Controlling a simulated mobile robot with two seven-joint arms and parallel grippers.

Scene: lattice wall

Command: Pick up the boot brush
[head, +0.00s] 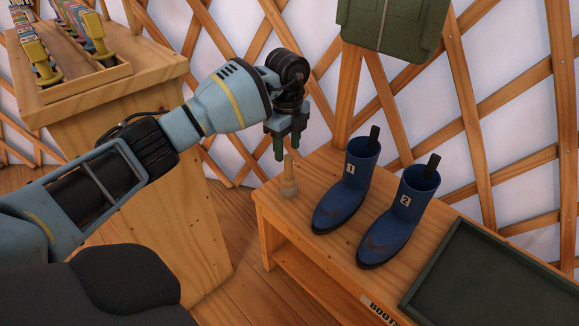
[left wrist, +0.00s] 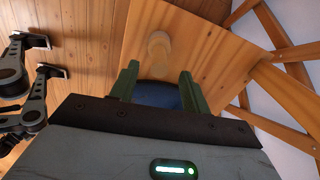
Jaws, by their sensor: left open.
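The boot brush (head: 289,181) is a small wooden piece standing upright on the near left end of the bench, its narrow handle pointing up. My left gripper (head: 287,151) is open and empty, with its green fingers pointing down just above the handle in the head view. In the left wrist view, the brush (left wrist: 158,50) shows beyond the two open fingers (left wrist: 159,77), roughly in line with the gap between them. I cannot tell whether the fingertips reach the handle's top.
Blue boots, one marked 1 (head: 345,190) and one marked 2 (head: 400,222), stand right of the brush on the wooden bench (head: 320,257). A dark green tray (head: 480,270) lies further right. A wooden cabinet (head: 185,215) stands left; the lattice wall is behind.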

